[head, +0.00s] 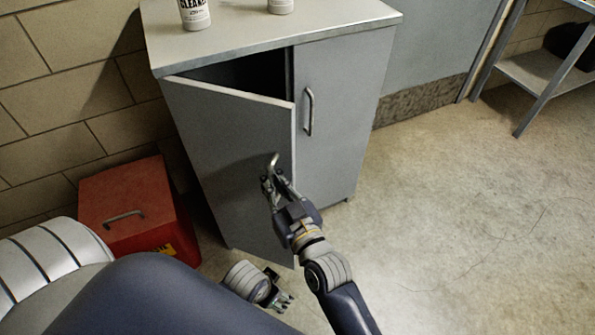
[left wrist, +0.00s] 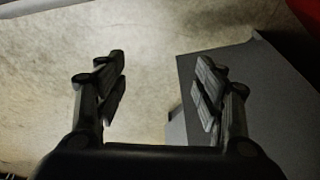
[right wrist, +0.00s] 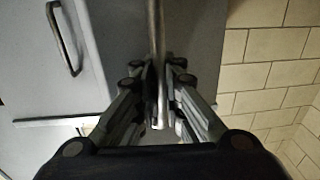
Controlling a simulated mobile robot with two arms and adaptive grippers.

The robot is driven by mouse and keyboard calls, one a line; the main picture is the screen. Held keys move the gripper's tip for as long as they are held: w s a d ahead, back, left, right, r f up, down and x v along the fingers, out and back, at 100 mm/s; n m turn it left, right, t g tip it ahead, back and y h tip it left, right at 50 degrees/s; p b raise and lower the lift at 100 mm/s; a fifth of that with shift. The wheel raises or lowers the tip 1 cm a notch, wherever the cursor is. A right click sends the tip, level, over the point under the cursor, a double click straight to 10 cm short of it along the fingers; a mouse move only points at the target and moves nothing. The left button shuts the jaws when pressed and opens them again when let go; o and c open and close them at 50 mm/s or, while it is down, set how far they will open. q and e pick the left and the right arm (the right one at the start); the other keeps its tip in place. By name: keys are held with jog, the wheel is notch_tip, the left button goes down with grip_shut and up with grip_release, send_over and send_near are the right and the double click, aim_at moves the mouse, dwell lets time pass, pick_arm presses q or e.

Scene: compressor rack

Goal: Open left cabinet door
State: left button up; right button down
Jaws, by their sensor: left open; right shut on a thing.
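The grey cabinet (head: 345,70) stands against the wall. Its left door (head: 225,130) is partly open, swung outward, with a dark gap (head: 245,75) above it. Its right door (head: 340,120) is closed. My right gripper (head: 272,180) is shut on the left door's handle (head: 273,160); the right wrist view shows the handle bar (right wrist: 156,60) between the fingers (right wrist: 158,100). My left gripper (head: 283,298) is open and empty, low near the floor beside the door's bottom edge. In the left wrist view its fingers (left wrist: 160,90) are spread apart, with a grey panel at right.
A red box (head: 130,210) with a handle stands on the floor left of the cabinet. Bottles, one a cleaner bottle (head: 194,14), stand on the cabinet top. A metal shelf (head: 540,70) is at the far right. The floor (head: 470,200) right of the cabinet is clear.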

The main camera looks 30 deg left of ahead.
pick_arm(q)
notch_tip(320, 180, down, 8)
jog(key=s+p, duration=0.2)
jog(key=shift+s+d+f, duration=0.2)
jog(key=shift+s, duration=0.15)
pick_arm(e)
jog(key=shift+s+a+f, duration=0.1)
jog(key=shift+s+f, duration=0.05)
jog(key=shift+s, duration=1)
jog(key=shift+s+f, duration=0.1)
jog(key=shift+s, duration=1.05)
jog(key=c, duration=2)
grip_release()
pick_arm(q)
jog(key=shift+d+r, duration=0.1)
jog(key=shift+d, duration=0.05)
pick_arm(e)
jog(key=shift+s+r, duration=0.1)
jog(key=shift+r, duration=0.05)
jog(key=v, duration=1.2)
